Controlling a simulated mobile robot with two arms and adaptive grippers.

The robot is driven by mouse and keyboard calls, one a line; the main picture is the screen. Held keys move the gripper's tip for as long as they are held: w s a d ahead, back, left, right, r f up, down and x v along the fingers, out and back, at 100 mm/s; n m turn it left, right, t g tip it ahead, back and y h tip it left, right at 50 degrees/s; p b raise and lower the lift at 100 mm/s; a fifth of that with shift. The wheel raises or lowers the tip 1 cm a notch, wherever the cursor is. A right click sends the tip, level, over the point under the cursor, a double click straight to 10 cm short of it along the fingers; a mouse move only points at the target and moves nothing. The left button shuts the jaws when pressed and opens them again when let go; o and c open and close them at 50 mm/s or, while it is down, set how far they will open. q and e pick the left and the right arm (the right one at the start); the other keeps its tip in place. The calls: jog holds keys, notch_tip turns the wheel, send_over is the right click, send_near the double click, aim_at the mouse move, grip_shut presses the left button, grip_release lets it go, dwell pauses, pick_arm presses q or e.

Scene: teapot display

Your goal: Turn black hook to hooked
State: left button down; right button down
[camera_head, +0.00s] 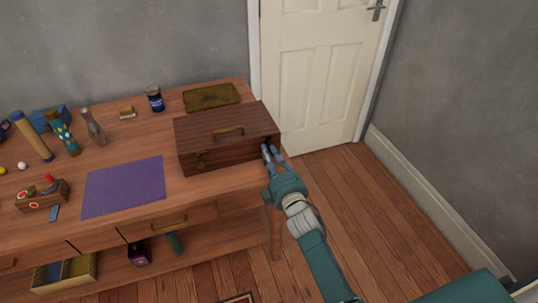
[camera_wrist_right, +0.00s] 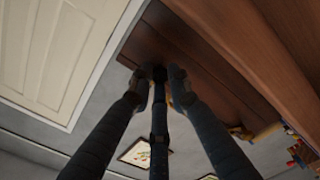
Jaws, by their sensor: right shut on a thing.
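My right gripper (camera_head: 270,153) reaches the box's right front corner. In the right wrist view its fingers (camera_wrist_right: 158,84) are closed in at the box's dark side (camera_wrist_right: 210,75). A small black piece, seemingly the black hook (camera_wrist_right: 159,73), shows between the fingertips; they mostly hide it, and I cannot tell its angle. My left gripper is not in view.
A purple mat (camera_head: 124,186) lies left of the box, and a dark gold tray (camera_head: 211,97) lies behind it. A white door (camera_head: 318,70) is behind; the floor at right is clear.

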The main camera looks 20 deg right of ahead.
jog(key=shift+d+f, duration=0.1)
jog(key=shift+f, duration=0.15)
jog(key=c, duration=1.6)
grip_release()
jog(key=shift+c, duration=0.2)
jog(key=shift+r, duration=0.1)
jog(key=s, duration=1.2)
jog(key=shift+d, duration=0.2)
